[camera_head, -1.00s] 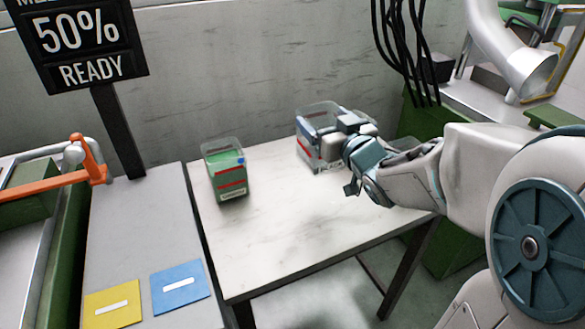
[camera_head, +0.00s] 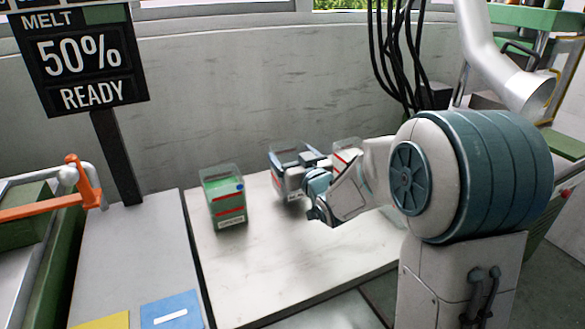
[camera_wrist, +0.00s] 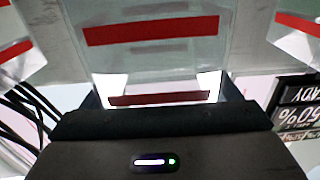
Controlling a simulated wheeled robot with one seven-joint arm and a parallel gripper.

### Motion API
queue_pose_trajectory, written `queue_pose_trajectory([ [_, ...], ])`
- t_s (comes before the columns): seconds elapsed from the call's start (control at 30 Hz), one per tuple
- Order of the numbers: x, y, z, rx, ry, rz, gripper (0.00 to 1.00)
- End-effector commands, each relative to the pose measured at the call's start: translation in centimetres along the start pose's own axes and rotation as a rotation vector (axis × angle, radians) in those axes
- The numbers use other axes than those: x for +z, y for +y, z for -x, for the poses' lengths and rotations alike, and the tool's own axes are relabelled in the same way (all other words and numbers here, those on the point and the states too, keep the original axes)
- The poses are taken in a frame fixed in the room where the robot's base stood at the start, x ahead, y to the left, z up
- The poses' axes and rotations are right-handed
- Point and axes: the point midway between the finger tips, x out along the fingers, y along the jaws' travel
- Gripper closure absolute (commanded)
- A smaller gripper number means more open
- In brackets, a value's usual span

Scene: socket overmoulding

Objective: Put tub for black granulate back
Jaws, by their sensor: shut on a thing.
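A clear tub (camera_head: 287,152) with a red stripe stands or hangs over the white table, right of the green-filled tub; my gripper (camera_head: 293,179) is shut on it. In the wrist view the held tub (camera_wrist: 150,55) fills the middle, see-through with red bands, between the jaws of my gripper (camera_wrist: 160,98). What it contains is hard to make out. My gripper hides much of its front in the head view. Whether its base touches the table cannot be told.
A green-filled tub (camera_head: 223,200) stands on the white table (camera_head: 270,270) to the left. Another tub with a red stripe (camera_head: 347,151) stands at the right, partly behind my arm. The table's front is clear. A sign on a post (camera_head: 115,150) stands left.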

Motion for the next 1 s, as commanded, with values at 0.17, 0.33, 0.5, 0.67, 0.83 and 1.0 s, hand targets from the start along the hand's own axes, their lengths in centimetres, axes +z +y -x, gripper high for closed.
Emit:
queue_pose_trajectory([
  [0.17,2.8,-0.1,0.0,0.0,-0.002,-0.001,0.76],
  [0.33,2.6,-0.1,0.0,0.0,0.0,0.0,0.76],
  [0.5,3.0,0.0,0.1,0.0,0.0,0.0,0.76],
  [0.67,3.0,0.0,0.1,0.001,-0.001,0.0,0.0],
  [0.83,3.0,0.0,0.1,0.001,-0.001,0.0,0.0],
  [1.0,2.4,0.0,0.1,0.0,-0.002,0.0,0.0],
])
